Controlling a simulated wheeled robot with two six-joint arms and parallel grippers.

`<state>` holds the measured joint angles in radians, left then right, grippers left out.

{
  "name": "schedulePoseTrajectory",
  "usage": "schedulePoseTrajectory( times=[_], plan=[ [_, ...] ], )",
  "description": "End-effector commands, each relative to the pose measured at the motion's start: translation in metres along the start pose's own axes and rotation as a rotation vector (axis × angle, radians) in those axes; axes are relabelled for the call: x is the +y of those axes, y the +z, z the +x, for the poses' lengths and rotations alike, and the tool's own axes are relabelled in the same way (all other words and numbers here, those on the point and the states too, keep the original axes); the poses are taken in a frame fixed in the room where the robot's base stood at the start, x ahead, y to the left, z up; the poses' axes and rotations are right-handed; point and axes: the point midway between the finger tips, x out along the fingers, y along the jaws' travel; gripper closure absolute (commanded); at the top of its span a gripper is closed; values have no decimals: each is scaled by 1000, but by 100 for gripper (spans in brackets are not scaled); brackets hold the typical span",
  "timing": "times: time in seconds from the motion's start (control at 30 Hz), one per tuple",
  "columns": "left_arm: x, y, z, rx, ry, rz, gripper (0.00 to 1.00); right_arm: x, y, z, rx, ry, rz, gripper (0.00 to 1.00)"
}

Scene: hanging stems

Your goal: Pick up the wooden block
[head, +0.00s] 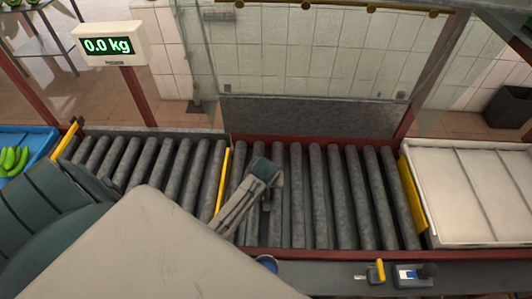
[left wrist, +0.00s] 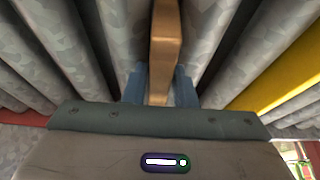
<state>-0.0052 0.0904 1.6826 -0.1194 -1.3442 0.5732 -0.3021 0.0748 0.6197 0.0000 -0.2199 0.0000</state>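The wooden block (left wrist: 166,40) is brown and narrow and shows at the top middle of the left wrist view, over the grey rollers. My left gripper (left wrist: 160,86) has its two blue fingers on either side of the block's near end. Little or no gap shows between fingers and block, but I cannot tell whether they press on it. In the head view my left gripper (head: 264,172) is low over the rollers, just right of a yellow bar, and I do not see the block there. My right gripper is not in view.
The roller conveyor (head: 342,195) runs across the middle, with yellow dividers (head: 222,180) and a red frame. A white tray (head: 470,192) is at the right, and a blue crate (head: 38,138) with green produce at the left. A scale display (head: 108,45) reads 0.0 kg.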

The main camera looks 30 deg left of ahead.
Motion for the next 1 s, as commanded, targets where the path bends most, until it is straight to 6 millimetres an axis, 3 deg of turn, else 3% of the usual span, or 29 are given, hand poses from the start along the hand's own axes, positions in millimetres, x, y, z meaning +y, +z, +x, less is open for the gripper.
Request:
schedulePoseTrajectory(
  times=[0.3, 0.43, 0.77, 1.0],
  plan=[
    [0, 1, 3, -1, 0, 0, 75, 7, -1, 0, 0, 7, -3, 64],
    [0, 1, 2, 0, 0, 0, 100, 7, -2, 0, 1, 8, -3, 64],
    [0, 0, 0, 1, 0, 0, 100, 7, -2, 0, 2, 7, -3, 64],
    [0, -8, -17, 4, 2, 0, 100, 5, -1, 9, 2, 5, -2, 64]
  ],
)
